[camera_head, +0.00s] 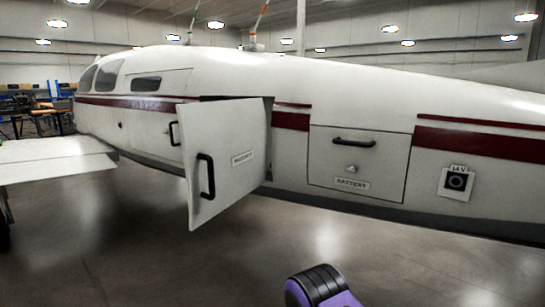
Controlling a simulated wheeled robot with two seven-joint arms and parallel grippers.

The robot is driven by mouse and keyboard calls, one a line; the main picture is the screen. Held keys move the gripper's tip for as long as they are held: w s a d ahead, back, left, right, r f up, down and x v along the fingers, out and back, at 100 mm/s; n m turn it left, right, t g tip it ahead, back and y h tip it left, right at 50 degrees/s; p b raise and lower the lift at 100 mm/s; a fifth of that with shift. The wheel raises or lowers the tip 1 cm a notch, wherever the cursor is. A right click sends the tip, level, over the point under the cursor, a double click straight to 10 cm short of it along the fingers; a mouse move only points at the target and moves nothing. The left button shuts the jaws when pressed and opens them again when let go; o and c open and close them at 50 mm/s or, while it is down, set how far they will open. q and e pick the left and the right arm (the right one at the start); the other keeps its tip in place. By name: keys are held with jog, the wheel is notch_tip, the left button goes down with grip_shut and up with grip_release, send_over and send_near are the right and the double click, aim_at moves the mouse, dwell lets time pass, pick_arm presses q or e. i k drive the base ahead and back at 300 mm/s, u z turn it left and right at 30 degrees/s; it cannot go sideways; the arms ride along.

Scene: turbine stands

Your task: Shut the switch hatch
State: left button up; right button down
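A white hatch door (229,158) stands swung open from the side of a white aircraft. It is hinged on the side nearer the tail or nose opening edge, which I cannot tell clearly. Neither gripper can be made out. A purple and black part, apparently mine, shows at the bottom edge, well apart from the door.
A closed panel (358,165) labelled BATTERY, with a black handle, is right of the open door. A wing (52,162) juts out at left. The grey floor (130,255) in front is clear.

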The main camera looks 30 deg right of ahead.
aim_at(225, 142)
jog(key=z, duration=0.5)
jog(key=i, duration=1)
